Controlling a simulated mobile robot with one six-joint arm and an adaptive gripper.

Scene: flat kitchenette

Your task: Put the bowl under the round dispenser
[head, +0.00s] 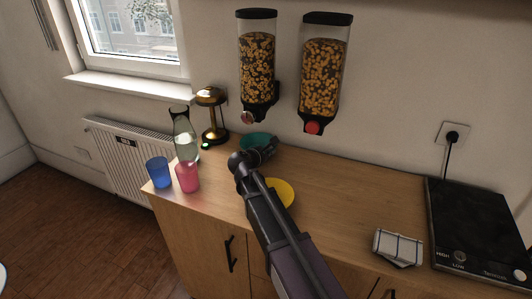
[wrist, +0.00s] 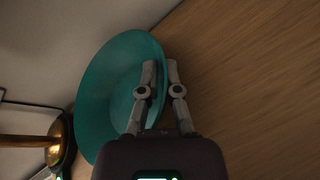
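The teal bowl (head: 250,137) is at the back of the counter near the wall, below the left dispenser in the head view, partly hidden by my arm. In the wrist view the bowl (wrist: 105,95) fills the left side. My gripper (wrist: 161,66) has one finger inside the bowl and one outside, close together with the rim between them. It looks shut on the rim. In the head view my gripper (head: 264,152) is at the bowl's near side. The left dispenser (head: 257,68) looks round; the right dispenser (head: 323,75) looks boxier and has a red knob. Both hold cereal.
A gold lamp (head: 212,115) stands left of the bowl. A glass carafe (head: 184,138), blue cup (head: 158,172) and pink cup (head: 187,177) stand at the left. A yellow plate (head: 284,193) lies under my arm. A cloth (head: 397,247) and black hob (head: 478,225) are right.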

